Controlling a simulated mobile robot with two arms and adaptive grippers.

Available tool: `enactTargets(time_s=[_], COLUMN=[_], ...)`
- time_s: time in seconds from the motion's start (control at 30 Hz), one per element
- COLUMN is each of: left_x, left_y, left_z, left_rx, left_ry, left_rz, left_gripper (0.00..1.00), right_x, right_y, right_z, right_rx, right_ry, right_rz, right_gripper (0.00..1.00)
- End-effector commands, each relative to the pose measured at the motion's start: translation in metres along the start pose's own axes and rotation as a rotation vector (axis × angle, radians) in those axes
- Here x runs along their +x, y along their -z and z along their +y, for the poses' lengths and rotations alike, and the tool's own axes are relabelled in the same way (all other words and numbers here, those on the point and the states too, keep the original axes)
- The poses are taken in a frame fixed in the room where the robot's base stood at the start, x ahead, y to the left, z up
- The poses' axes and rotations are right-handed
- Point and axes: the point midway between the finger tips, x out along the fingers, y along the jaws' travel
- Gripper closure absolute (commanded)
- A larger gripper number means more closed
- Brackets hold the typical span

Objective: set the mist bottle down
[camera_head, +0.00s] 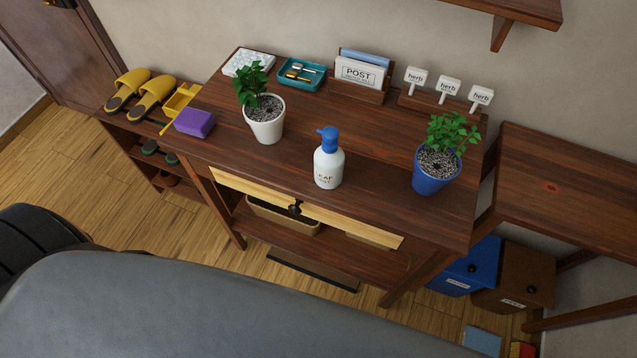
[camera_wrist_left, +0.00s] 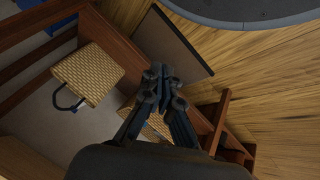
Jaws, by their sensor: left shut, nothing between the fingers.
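The mist bottle (camera_head: 328,168) is white with a blue spray head and dark lettering. It stands upright on the dark wooden table (camera_head: 375,146), near its front edge and between two potted plants. No gripper touches it in the head view. My left gripper (camera_wrist_left: 163,72) shows only in the left wrist view, with its fingers together and nothing between them. That view looks down past a woven basket (camera_wrist_left: 90,73) toward the floor; the bottle is not in it. My right gripper is in neither view.
A white pot (camera_head: 265,124) stands left of the bottle, a blue pot (camera_head: 436,172) to its right. A purple block (camera_head: 194,122), teal tray (camera_head: 302,86), post holder (camera_head: 360,77) and herb labels (camera_head: 448,86) also sit there. A pale drawer front (camera_head: 340,222) is below the tabletop.

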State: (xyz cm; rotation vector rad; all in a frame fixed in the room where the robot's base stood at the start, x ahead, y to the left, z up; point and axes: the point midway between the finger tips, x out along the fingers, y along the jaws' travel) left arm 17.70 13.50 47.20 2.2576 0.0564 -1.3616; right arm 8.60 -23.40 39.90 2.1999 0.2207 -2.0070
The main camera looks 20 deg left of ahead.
Motion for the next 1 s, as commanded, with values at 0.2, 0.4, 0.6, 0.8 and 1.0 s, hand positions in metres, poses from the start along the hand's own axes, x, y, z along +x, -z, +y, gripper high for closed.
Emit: enactTargets(time_s=[0.2, 0.4, 0.6, 0.8, 1.0], left_x=[-0.065, -0.173, -0.257, -0.284, -0.277], left_y=[0.065, 0.137, 0.186, 0.204, 0.227], left_z=[0.145, 0.219, 0.227, 0.222, 0.226], left_rx=[-0.798, -1.575, -2.129, -2.313, -2.314], left_ry=[-0.461, -0.941, -1.314, -1.455, -1.463], left_rz=[0.23, 0.255, 0.192, 0.158, 0.158], left_gripper=[1.0, 1.0, 1.0, 1.0, 1.0], right_x=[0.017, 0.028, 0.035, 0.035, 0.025], right_y=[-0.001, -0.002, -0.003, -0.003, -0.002], right_z=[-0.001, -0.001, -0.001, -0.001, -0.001], right_rx=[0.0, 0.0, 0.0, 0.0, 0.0], right_ry=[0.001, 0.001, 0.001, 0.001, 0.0], right_rz=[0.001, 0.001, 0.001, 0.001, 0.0], right_gripper=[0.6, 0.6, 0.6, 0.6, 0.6])
